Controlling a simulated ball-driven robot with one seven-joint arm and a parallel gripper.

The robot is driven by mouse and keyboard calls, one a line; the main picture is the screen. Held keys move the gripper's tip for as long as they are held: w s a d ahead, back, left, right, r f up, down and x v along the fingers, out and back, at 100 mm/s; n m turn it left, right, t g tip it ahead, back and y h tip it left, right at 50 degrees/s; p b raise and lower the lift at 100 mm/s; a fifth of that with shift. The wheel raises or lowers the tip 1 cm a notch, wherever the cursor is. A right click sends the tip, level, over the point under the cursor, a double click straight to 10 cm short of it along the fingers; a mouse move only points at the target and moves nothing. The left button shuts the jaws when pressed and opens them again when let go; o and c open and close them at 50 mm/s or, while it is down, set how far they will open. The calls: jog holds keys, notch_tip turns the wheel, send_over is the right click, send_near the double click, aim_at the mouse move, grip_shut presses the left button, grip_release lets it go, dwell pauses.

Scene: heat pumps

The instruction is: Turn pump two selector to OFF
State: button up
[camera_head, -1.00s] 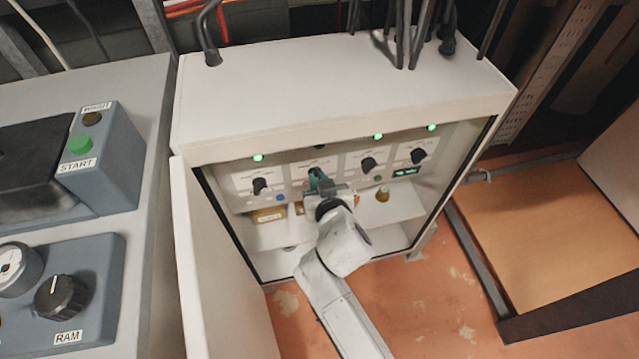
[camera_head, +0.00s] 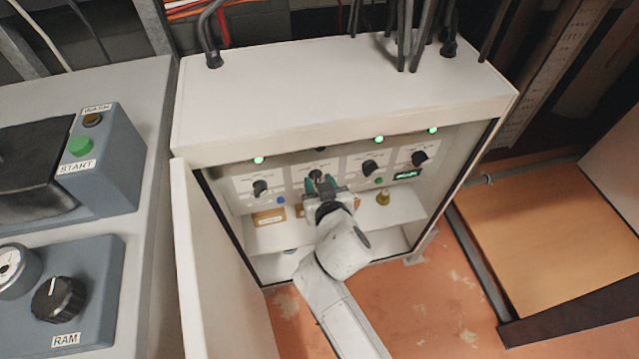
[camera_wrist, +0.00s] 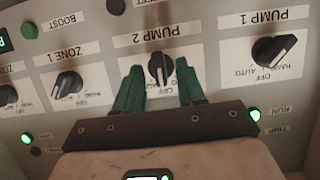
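The pump two selector (camera_wrist: 161,68) is a black knob under the upside-down PUMP 2 label in the wrist view. Its white pointer line stands about vertical in that picture, on the side where neighbouring pump 1 has OFF. Its own position words are not legible. In the head view the selector (camera_head: 316,175) is second from left on the panel. My gripper (camera_wrist: 160,84) is open, with one green finger on each side of the knob and visible gaps between. My gripper (camera_head: 320,184) also shows in the head view, just in front of the panel.
The pump 1 knob (camera_wrist: 273,54) and zone 1 knob (camera_wrist: 67,84) flank the selector. The open cabinet door (camera_head: 215,265) stands left of my arm. The cabinet's top (camera_head: 340,90) overhangs the panel. A control console (camera_head: 75,285) is at the left.

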jog(key=p+v, duration=0.2)
jog(key=v, duration=0.8)
jog(key=shift+s+r, duration=0.2)
jog(key=shift+s, duration=0.15)
jog(key=shift+d, duration=0.1)
jog(key=s+d+f+m+g+h, duration=0.1)
jog(key=s+d+f+g+h, duration=0.1)
jog(key=d, duration=0.4)
jog(key=s+d+f+m+g+h, duration=0.1)
jog(key=s+d+f, duration=0.15)
jog(key=d, duration=0.25)
jog(key=s+d+f+m+g, duration=0.1)
jog(key=s+d+f+g, duration=0.1)
jog(key=s+d+g, duration=0.65)
jog(key=s+d+f+g, duration=0.15)
jog(key=s+d, duration=0.35)
jog(key=s, duration=0.8)
notch_tip(320, 180, up, 15)
jog(key=p, duration=1.6)
jog(key=shift+a+r+t, duration=0.2)
jog(key=shift+a+t, duration=0.1)
jog(key=shift+a, duration=0.05)
